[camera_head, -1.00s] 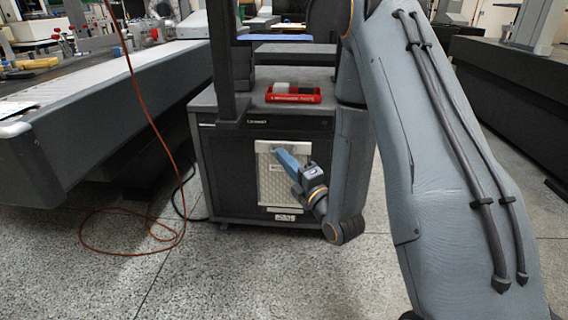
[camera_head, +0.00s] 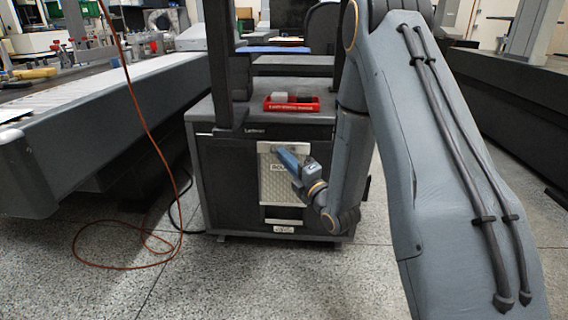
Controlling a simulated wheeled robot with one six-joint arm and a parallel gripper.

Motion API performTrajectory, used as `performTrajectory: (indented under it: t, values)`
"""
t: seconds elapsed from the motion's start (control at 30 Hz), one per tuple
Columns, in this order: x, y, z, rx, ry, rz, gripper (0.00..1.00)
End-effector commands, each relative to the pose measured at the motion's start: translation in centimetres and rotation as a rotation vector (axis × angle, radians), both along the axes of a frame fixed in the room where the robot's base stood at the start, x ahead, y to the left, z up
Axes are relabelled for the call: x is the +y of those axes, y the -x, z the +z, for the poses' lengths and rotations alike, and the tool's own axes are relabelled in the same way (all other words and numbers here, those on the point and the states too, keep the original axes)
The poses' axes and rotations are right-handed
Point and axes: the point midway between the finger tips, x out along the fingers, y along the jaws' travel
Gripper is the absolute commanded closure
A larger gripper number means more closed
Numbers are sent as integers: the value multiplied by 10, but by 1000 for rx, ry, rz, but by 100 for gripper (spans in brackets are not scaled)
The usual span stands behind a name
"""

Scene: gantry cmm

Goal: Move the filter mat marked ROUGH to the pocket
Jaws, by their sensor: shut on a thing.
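The filter mat (camera_head: 272,188) is a pale, finely meshed panel standing upright against the dark front of a cabinet. A small label on it seems to start with "ROU"; the rest is hidden by my arm. My gripper (camera_head: 276,149) is at the mat's upper edge, shut on it, and the blue end of my arm crosses the mat's upper right. The fingertips are too small to make out. A light strip and a small white label (camera_head: 284,229) show below the mat. I cannot tell which opening is the pocket.
The cabinet (camera_head: 225,180) carries a red tray (camera_head: 291,107) with small blocks on top. An orange cable (camera_head: 150,150) hangs and loops on the floor at left. A long grey machine bed (camera_head: 110,110) stands left.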

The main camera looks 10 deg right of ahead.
Motion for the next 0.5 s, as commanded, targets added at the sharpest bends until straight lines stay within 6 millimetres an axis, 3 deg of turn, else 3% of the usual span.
performTrajectory:
  t: [0.5]
  values:
    - [-11, -34, -3, -2, 1, -1, 100]
